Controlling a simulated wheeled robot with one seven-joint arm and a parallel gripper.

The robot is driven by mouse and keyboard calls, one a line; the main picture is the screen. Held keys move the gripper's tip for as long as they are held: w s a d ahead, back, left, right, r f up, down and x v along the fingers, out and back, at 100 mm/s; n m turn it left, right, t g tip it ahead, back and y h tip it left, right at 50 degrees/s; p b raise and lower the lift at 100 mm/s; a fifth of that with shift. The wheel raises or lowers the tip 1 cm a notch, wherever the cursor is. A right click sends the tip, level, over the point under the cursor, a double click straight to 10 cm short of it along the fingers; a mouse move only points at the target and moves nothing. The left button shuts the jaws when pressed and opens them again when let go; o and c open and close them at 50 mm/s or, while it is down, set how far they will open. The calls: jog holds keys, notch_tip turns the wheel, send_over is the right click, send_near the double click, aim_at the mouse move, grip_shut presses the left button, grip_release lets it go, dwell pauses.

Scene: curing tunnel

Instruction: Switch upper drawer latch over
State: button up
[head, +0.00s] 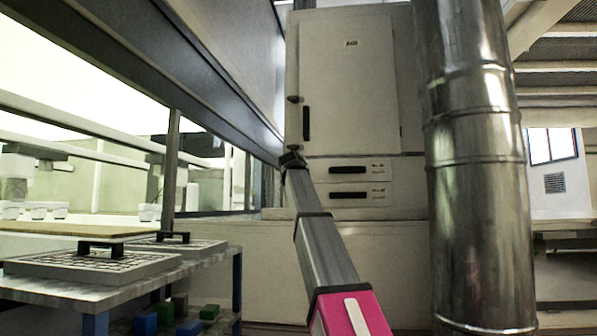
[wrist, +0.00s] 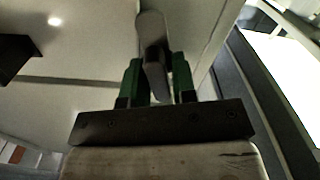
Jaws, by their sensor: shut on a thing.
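The white cabinet (head: 348,80) stands at the back, with a tall door marked AIR above two drawers. The upper drawer (head: 378,169) has a dark bar handle (head: 348,170). My gripper (head: 292,160) reaches the cabinet's left edge, level with the gap between door and upper drawer. In the wrist view, my gripper (wrist: 157,88) has its green fingers shut on a grey, rounded latch lever (wrist: 153,50). The lever's long end sticks out beyond the fingertips, and its near part lies between them. In the head view my gripper hides most of this latch.
A dark knob (head: 293,98) and a vertical door handle (head: 306,123) sit above my gripper. A metal duct (head: 475,160) stands on the right. A workbench (head: 110,285) with black-handled trays is on the left. The dark tunnel wall (head: 210,80) runs close beside the cabinet.

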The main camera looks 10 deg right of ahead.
jog(key=n, duration=0.7)
jog(key=shift+a+f, duration=0.1)
jog(key=shift+a, duration=0.05)
jog(key=n, duration=0.4)
jog(key=shift+f, duration=0.1)
jog(key=shift+f+n, duration=0.1)
jog(key=shift+n, duration=1.6)
jog(key=o, duration=0.8)
jog(key=shift+a, duration=0.1)
jog(key=shift+c, duration=0.2)
jog(key=v, duration=1)
jog(key=shift+s, duration=0.4)
jog(key=shift+a, duration=0.1)
